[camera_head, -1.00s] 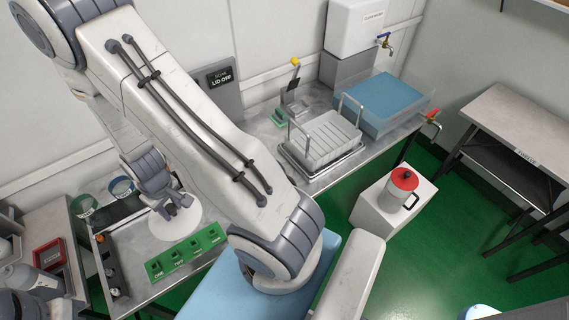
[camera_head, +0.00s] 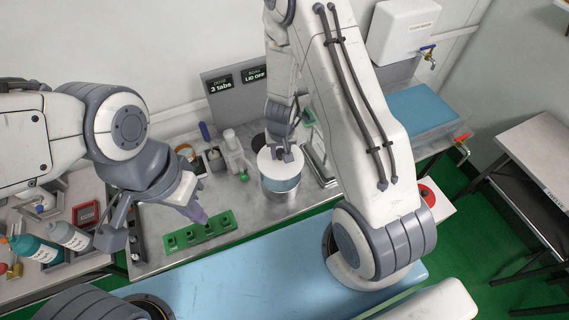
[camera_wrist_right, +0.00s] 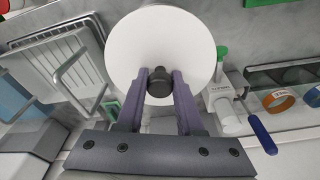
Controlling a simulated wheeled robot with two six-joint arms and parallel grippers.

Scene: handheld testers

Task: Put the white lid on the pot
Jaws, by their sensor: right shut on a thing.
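The white lid (camera_head: 272,174) is a round disc with a dark knob (camera_wrist_right: 159,82). My right gripper (camera_head: 281,152) is shut on that knob and holds the lid over the pot; the lid also fills the upper middle of the right wrist view (camera_wrist_right: 160,35). The pot (camera_head: 281,186) is a metal cylinder standing on the grey bench, its wall showing below the lid. I cannot tell whether the lid touches the rim. My left gripper (camera_head: 155,222) is at the left, near the green block, with its fingers spread and nothing between them.
A green block with several sockets (camera_head: 200,232) lies at the bench's front. A white bottle (camera_head: 232,148) and a blue-handled tool (camera_wrist_right: 262,135) are beside the pot. A wire rack (camera_wrist_right: 65,55) stands on its other side. A screen (camera_head: 255,74) reads "LID OFF".

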